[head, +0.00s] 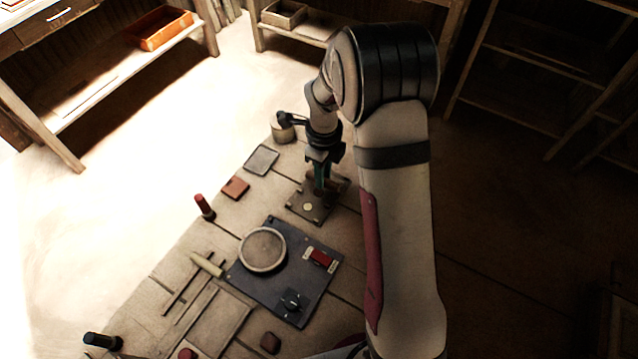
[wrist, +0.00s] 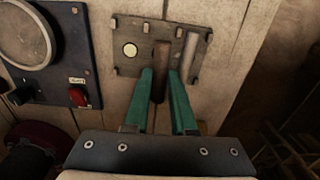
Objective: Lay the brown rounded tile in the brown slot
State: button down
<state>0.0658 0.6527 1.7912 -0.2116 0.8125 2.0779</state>
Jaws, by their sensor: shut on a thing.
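My gripper (head: 320,190) is over the dark slotted plate (head: 300,205) on the workbench. In the wrist view its two green fingers (wrist: 160,75) are closed on the narrow brown tile (wrist: 158,88), with a gap the tile's width between them. The plate (wrist: 119,68) lies right at the fingertips there. It has a cream round inlay (wrist: 130,49), a brown slot (wrist: 162,50) in the middle and a pale long slot (wrist: 188,55) to the right. The tile lines up with the brown slot; whether it is in it or just above cannot be told.
A dark panel (head: 290,295) with a round dish (head: 263,250) and a red switch (head: 321,258) lies in front of the plate. A grey square (head: 262,160), a reddish square (head: 235,187) and a red-topped peg (head: 204,206) stand along the bench's left edge.

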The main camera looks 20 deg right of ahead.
aim_at(319, 193)
jog(key=f, duration=0.3)
jog(key=a+f, duration=0.1)
jog(key=shift+w+f, duration=0.25)
jog(key=shift+f, duration=0.1)
jog(key=c, duration=0.7)
grip_release()
jog(key=shift+f, duration=0.1)
jog(key=shift+c, duration=0.2)
jog(key=shift+d, duration=0.1)
notch_tip(319, 193, up, 12)
jog(key=shift+r, duration=0.15)
jog(key=s+a+r+n, duration=0.2)
jog(key=s+r+n, duration=0.6)
jog(key=s, duration=0.3)
jog(key=s+a+n+y, duration=0.1)
jog(key=s+a+n, duration=0.2)
jog(key=s+n, duration=1)
jog(key=s, duration=0.4)
jog(key=shift+s+a+r+y, duration=0.2)
jog(key=shift+s+y, duration=0.05)
jog(key=shift+y, duration=0.15)
